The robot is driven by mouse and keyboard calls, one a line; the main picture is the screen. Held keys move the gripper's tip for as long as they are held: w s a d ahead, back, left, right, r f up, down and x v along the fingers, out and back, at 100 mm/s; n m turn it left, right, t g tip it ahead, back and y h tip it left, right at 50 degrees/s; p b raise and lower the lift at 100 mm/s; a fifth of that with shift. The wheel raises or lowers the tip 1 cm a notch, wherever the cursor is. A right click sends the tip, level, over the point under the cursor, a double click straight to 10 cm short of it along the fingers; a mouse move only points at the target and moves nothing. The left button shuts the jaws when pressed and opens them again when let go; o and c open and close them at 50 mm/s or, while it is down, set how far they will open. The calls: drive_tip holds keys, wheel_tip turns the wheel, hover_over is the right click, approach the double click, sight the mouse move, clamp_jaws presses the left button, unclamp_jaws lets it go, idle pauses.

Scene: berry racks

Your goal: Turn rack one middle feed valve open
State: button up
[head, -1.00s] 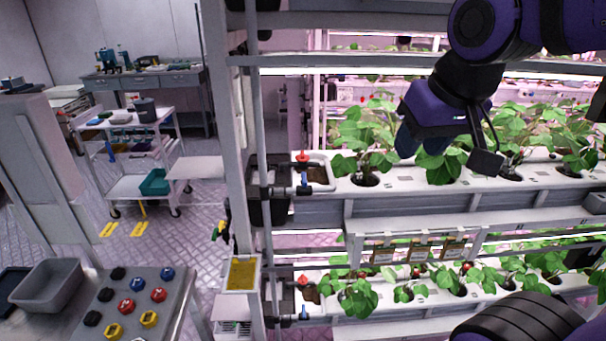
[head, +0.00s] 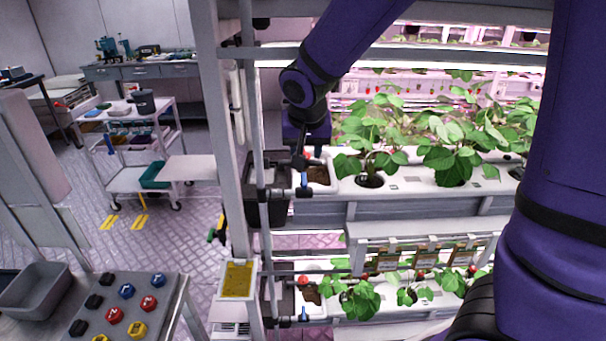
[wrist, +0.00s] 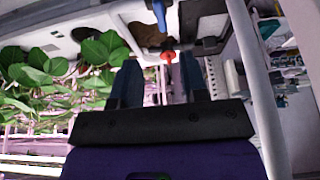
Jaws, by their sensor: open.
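The middle feed valve has a red handle (wrist: 167,55), seen in the wrist view between my two fingertips. In the head view the red handle is mostly hidden behind my gripper (head: 303,158). My gripper (wrist: 161,62) is open, its two dark fingers on either side of the red handle. I cannot tell whether they touch it. A blue handle (head: 304,181) sits just below on the same pipe; it also shows at the top of the wrist view (wrist: 160,14). The white plant trough (head: 400,184) runs right from the valve.
A lower tier has another red valve handle (head: 303,280) and blue handle (head: 304,313). A grey rack post (head: 236,150) stands just left of the gripper. Leafy plants (head: 450,150) crowd the right. A yellow sticky card (head: 238,279) hangs at the post; a button table (head: 150,310) is lower left.

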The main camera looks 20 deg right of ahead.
sight(304, 179)
drive_tip(key=x, duration=1.1)
drive_tip(key=shift+w, duration=0.1)
drive_tip(key=shift+r, duration=0.1)
clamp_jaws()
